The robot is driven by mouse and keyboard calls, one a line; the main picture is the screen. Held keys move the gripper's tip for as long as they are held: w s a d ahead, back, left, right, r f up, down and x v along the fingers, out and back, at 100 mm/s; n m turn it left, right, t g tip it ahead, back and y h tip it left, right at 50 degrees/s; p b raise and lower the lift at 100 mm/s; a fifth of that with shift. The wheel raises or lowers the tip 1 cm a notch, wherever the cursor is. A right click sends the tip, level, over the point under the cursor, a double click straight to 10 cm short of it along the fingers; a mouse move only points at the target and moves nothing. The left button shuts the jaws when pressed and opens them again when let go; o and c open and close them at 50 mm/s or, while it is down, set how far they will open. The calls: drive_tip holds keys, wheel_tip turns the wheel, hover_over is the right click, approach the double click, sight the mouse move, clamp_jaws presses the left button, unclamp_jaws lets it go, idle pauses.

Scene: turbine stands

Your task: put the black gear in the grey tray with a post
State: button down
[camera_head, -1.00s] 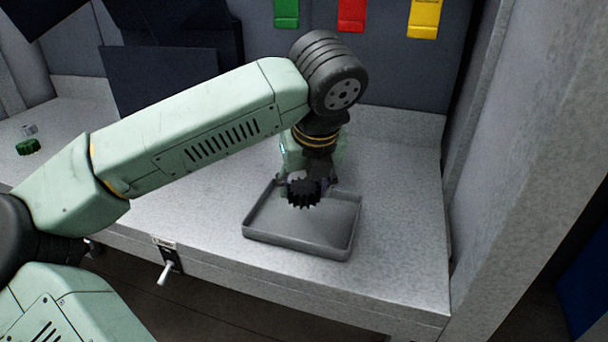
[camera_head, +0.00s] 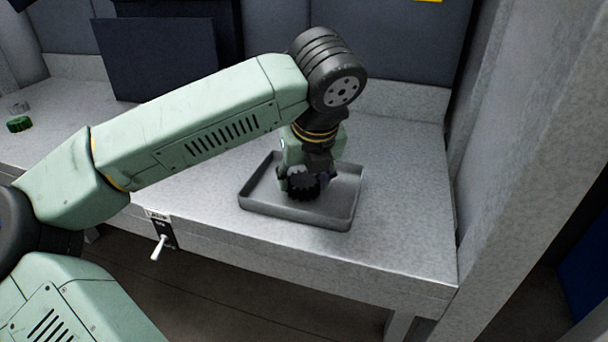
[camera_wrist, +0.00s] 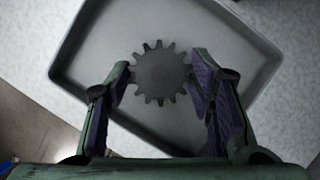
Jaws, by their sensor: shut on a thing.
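The black gear (camera_head: 304,186) is between the fingers of my gripper (camera_head: 308,178), over the grey tray (camera_head: 292,217). In the wrist view the gear (camera_wrist: 161,73) sits between the two purple-padded fingertips of my gripper (camera_wrist: 163,76), which are shut on its sides. The tray (camera_wrist: 68,62) spreads beneath it in that view, with raised walls and a flat floor. I cannot tell whether the gear touches the tray floor. No post shows in the tray; the gripper and gear hide part of its floor.
A green part (camera_head: 19,124) lies at the far left of the grey bench (camera_head: 405,190), with a small clear piece near it. A lever switch (camera_head: 160,240) is on the bench's front edge. A wall panel (camera_head: 540,120) stands to the right. The bench right of the tray is clear.

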drive_tip(key=shift+f+b, duration=0.3)
drive_tip(key=shift+b, duration=0.1)
drive_tip(key=c, duration=0.7)
unclamp_jaws()
drive_tip(key=shift+o, duration=1)
drive_tip(key=p+v, duration=0.2)
drive_tip(key=v, duration=0.5)
